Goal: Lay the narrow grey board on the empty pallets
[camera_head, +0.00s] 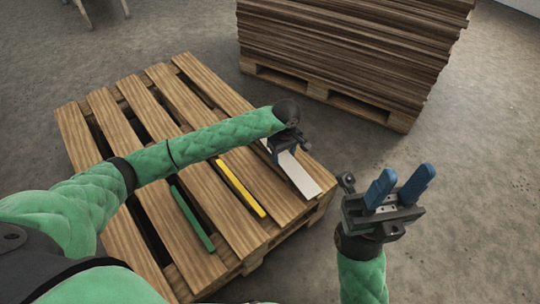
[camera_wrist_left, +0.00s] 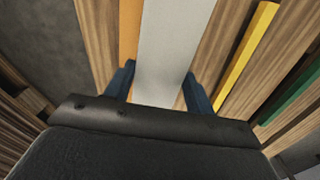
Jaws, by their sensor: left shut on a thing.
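The narrow grey board (camera_head: 299,176) is at the right part of the empty pallet (camera_head: 103,106), low over or on its slats; I cannot tell whether it touches them. My left gripper (camera_head: 285,150) is above the board, its fingers mostly hidden in the head view. In the left wrist view the blue fingers (camera_wrist_left: 156,90) stand on both sides of the grey board (camera_wrist_left: 172,50), shut on it. My right gripper (camera_head: 400,190) is open and empty, with blue fingers pointing up, to the right of the pallet.
A yellow bar (camera_head: 241,188) and a green bar (camera_head: 192,218) lie on the pallet left of the board. A tall stack of brown boards (camera_head: 350,45) stands on another pallet (camera_head: 330,94) behind. The concrete floor at the right is clear.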

